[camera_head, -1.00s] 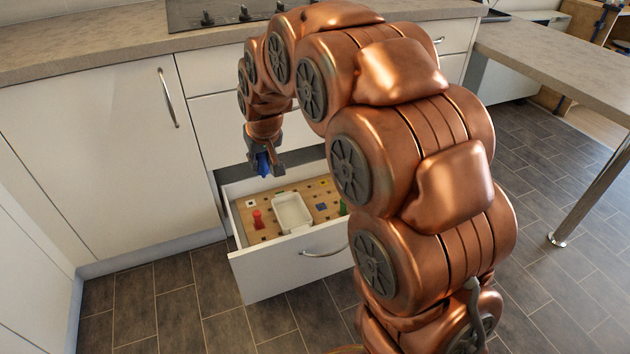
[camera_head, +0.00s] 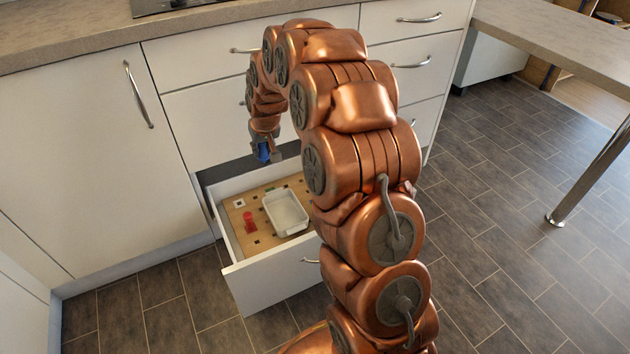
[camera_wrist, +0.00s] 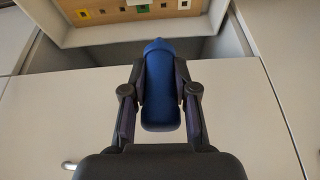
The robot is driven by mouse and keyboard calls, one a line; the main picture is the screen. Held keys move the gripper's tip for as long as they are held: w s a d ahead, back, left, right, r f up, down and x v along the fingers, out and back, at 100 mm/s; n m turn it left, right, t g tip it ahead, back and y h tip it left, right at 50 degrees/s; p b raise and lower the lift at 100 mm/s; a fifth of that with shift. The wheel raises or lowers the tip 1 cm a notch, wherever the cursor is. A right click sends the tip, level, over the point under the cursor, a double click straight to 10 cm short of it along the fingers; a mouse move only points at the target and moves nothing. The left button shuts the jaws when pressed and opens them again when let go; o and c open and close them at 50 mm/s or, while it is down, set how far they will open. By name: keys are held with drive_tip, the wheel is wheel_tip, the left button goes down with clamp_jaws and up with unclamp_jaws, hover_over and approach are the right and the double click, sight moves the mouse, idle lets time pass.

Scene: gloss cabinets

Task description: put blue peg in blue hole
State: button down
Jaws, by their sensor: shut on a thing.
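My gripper (camera_head: 266,153) is shut on the blue peg (camera_head: 263,151) and holds it above the back of the open drawer. In the wrist view, the blue peg (camera_wrist: 160,85) stands between the two fingers (camera_wrist: 160,95), its pointed end away from the palm. The pegboard (camera_head: 237,207) lies in the drawer, apart from the peg. Its far part is partly hidden by my arm, and I cannot make out the blue hole. The wrist view shows a row of coloured square marks on the board (camera_wrist: 100,35), including a green one (camera_wrist: 142,8).
A white tray (camera_head: 268,210) sits on the board, with a red peg (camera_head: 249,222) to its left. The drawer (camera_head: 270,282) has raised walls around the board. Closed cabinet fronts (camera_head: 90,140) stand behind, under a counter (camera_head: 60,55).

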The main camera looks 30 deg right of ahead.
drive_tip(key=d+f+m+h+b, duration=0.1)
drive_tip(key=d+f+m+b, duration=0.1)
drive_tip(key=d+f, duration=1.6)
wheel_tip(320, 180, down, 4)
drive_tip(key=shift+w+d+b, duration=0.15)
drive_tip(key=shift+w+b, duration=0.05)
drive_tip(key=shift+b, duration=0.45)
drive_tip(key=shift+r+p, duration=0.1)
drive_tip(key=shift+p, duration=0.25)
drive_tip(key=shift+s+f+b, duration=0.1)
drive_tip(key=shift+f+b, duration=0.5)
drive_tip(key=shift+f, duration=3)
drive_tip(key=shift+r, duration=0.1)
drive_tip(key=shift+p, duration=0.3)
drive_tip(key=shift+f+b, duration=0.8)
drive_tip(key=shift+f, duration=0.7)
drive_tip(key=c, duration=0.8)
unclamp_jaws()
